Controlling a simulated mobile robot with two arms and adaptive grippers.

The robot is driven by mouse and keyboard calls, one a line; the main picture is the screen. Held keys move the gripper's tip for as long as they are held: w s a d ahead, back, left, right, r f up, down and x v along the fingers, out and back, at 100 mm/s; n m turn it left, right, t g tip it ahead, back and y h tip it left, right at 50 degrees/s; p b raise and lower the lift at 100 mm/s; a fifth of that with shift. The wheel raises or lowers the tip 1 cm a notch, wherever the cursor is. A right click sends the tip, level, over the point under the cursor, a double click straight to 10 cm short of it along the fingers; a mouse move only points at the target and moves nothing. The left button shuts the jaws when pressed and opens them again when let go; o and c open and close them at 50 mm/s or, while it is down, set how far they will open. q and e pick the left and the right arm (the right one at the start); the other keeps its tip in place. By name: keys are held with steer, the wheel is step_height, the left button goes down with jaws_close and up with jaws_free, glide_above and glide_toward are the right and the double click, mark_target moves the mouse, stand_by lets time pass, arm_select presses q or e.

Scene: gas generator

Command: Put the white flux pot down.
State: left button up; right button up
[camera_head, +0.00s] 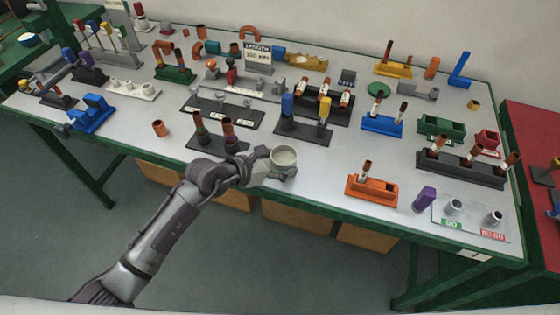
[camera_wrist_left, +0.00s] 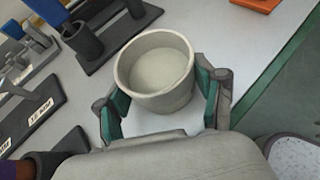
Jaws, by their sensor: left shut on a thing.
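The white flux pot (camera_head: 284,156) is a round, open, off-white cup near the front edge of the table, upright. My left gripper (camera_head: 272,163) is shut on it. In the left wrist view the pot (camera_wrist_left: 156,66) sits between the two green-padded fingers of the gripper (camera_wrist_left: 160,98), its mouth facing up and its inside pale. The bottom of the pot is hidden, so I cannot tell whether it touches the table. My right gripper is in neither view.
A dark stand with copper pieces (camera_head: 218,143) is left of the pot. A dark stand with blue and yellow pieces (camera_head: 303,127) is behind it. An orange block (camera_head: 372,190) lies to the right. The white tabletop (camera_head: 325,165) between pot and orange block is clear.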

arm_select(q)
steer(key=o, duration=1.3)
steer(key=shift+f, duration=0.1)
steer(key=shift+c, duration=0.2)
steer(key=b+v, duration=0.1)
steer(key=v, duration=1.1)
